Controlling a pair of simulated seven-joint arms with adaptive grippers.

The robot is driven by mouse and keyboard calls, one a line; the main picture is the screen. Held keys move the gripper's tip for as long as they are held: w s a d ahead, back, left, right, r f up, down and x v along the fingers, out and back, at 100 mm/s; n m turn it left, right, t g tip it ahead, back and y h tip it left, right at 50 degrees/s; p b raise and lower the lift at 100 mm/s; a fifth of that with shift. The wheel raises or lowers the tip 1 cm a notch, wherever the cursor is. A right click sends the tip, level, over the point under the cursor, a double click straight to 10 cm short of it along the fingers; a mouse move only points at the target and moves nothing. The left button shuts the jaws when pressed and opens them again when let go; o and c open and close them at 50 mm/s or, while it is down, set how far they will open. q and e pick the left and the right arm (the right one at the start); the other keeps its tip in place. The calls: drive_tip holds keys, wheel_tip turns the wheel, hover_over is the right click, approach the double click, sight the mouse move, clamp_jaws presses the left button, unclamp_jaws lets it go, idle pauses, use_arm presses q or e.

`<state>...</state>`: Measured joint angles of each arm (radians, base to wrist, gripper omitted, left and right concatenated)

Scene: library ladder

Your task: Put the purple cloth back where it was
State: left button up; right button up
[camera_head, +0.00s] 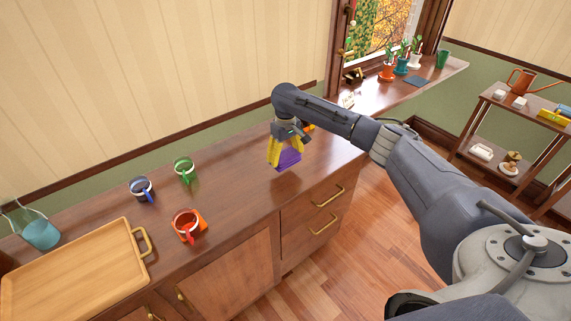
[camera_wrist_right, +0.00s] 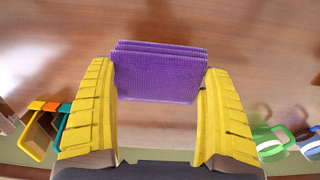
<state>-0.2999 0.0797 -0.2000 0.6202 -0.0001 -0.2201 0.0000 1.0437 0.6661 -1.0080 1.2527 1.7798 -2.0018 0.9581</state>
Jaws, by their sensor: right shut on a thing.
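The purple cloth (camera_head: 288,158) is a folded piece held between the yellow fingers of my right gripper (camera_head: 286,152), over the right end of the wooden sideboard top. In the right wrist view the cloth (camera_wrist_right: 160,72) spans the gap between the two yellow fingertips of the right gripper (camera_wrist_right: 160,90), its folded layers showing along one edge. My right gripper is shut on it. Whether the cloth touches the wood is hard to tell. My left gripper does not show in either view.
A wooden tray (camera_head: 80,275) and a glass jug (camera_head: 40,232) are at left. Plants (camera_head: 388,70) line the windowsill.

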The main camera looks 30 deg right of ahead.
sight(286, 163)
drive_tip(key=shift+f, duration=2.1)
drive_tip(key=shift+f, duration=0.15)
drive_tip(key=o, duration=0.9)
drive_tip(key=shift+c, duration=0.2)
wheel_tip(286, 163, up, 12)
drive_tip(key=shift+r, duration=0.15)
